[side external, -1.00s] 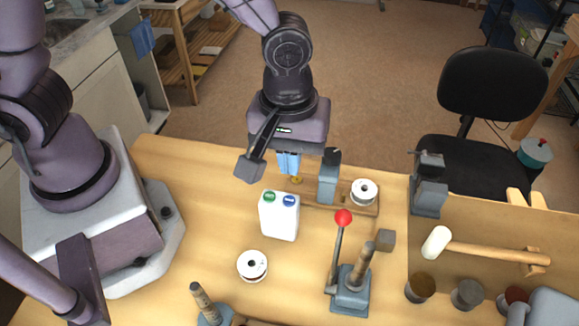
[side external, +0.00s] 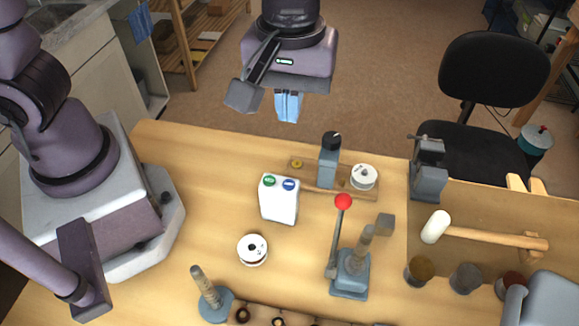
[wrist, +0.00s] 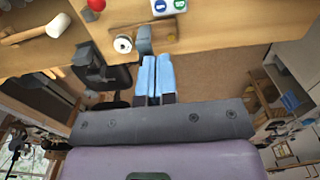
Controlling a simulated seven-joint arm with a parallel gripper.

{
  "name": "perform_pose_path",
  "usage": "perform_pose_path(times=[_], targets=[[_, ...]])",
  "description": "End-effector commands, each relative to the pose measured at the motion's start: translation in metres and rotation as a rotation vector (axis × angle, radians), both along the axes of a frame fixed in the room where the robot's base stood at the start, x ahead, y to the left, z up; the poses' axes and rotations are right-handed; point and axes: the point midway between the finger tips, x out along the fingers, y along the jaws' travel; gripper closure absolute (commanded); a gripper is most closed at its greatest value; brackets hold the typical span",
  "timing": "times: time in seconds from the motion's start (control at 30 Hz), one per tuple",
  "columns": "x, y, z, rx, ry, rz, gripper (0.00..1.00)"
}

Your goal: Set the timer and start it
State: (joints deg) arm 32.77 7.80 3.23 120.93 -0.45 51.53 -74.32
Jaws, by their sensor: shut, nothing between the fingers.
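A white box (side external: 279,203) with a green and a blue button on its sloped top stands on the table. I cannot tell for sure which of these is the timer. A grey block with a black knob (side external: 329,162) stands on the board. My gripper (side external: 288,118) is raised behind the board, its blue fingers (wrist: 158,64) shut and empty, touching nothing.
A red-knobbed lever (side external: 343,203) stands right of the box. A vise (side external: 428,170), a mallet (side external: 480,235) and several small cylinders are at the right. A wooden-handled tool (side external: 209,295) is at the front. The table's back-left surface is clear.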

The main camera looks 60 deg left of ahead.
Motion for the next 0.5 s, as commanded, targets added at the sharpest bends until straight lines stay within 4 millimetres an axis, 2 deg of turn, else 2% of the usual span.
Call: perform_pose_path(times=[0.3,0.5], targets=[[0.0,0.0,-0.004,0.001,0.003,0.0,1.0],[-0.001,0.001,-0.03,0.004,0.006,-0.001,1.0]])
